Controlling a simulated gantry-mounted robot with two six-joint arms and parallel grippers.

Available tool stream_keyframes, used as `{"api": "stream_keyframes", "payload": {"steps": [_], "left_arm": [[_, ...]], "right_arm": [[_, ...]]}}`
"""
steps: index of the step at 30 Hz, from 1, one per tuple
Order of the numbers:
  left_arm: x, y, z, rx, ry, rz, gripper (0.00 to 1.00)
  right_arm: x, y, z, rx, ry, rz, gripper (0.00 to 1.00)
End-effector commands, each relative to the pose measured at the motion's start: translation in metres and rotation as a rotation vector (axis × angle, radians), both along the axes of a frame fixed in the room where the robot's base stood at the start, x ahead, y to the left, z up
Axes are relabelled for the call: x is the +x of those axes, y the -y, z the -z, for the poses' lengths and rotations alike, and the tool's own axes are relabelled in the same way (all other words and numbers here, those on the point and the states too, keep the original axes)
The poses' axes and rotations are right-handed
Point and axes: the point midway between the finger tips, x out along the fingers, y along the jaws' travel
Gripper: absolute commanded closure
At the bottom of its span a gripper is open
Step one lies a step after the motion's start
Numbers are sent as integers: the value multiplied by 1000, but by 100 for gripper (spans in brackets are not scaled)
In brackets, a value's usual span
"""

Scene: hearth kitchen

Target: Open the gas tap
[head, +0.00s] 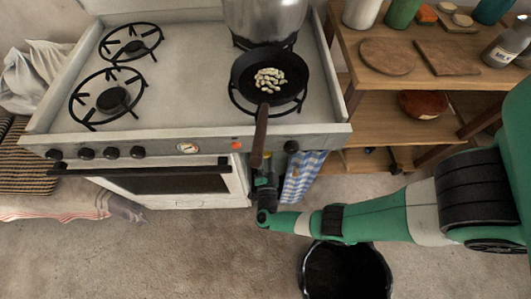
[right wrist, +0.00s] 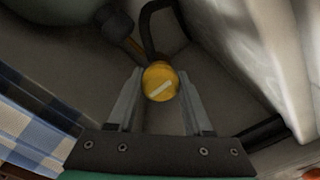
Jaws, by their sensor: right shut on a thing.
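The gas tap is a round yellow knob (right wrist: 160,82) with a pale slanted mark running from lower left to upper right, in the right wrist view. My right gripper (right wrist: 160,74) has one finger on each side of the knob and is shut on it. In the head view my right gripper (head: 266,187) is low beside the stove's right front, under the pan handle; the tap is hidden there. A dark hose (right wrist: 149,28) curves up behind the knob. A grey-green rounded body, probably the gas cylinder (right wrist: 62,8), shows at upper left. My left gripper is not in view.
The white stove (head: 190,90) carries a black pan (head: 242,70) of pale pieces, its handle (head: 260,135) jutting over the front edge. A blue checked cloth (head: 302,175) hangs beside my gripper. A wooden shelf (head: 385,100) stands right; a black bin (head: 345,270) is below my arm.

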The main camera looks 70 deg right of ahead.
Motion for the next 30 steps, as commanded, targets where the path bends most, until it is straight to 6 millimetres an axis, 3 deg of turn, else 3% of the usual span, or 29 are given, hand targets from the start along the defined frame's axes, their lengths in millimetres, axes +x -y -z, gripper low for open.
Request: {"api": "stream_keyframes", "payload": {"steps": [19,20,25,30], "left_arm": [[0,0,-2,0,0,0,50],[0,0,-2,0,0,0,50],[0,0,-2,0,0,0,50],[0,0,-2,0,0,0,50]], "right_arm": [[0,0,-1,-26,-54,0,100],[0,0,-1,-26,-54,0,48],[0,0,-1,-24,-54,0,19],[0,0,-1,-24,-53,0,19]]}}
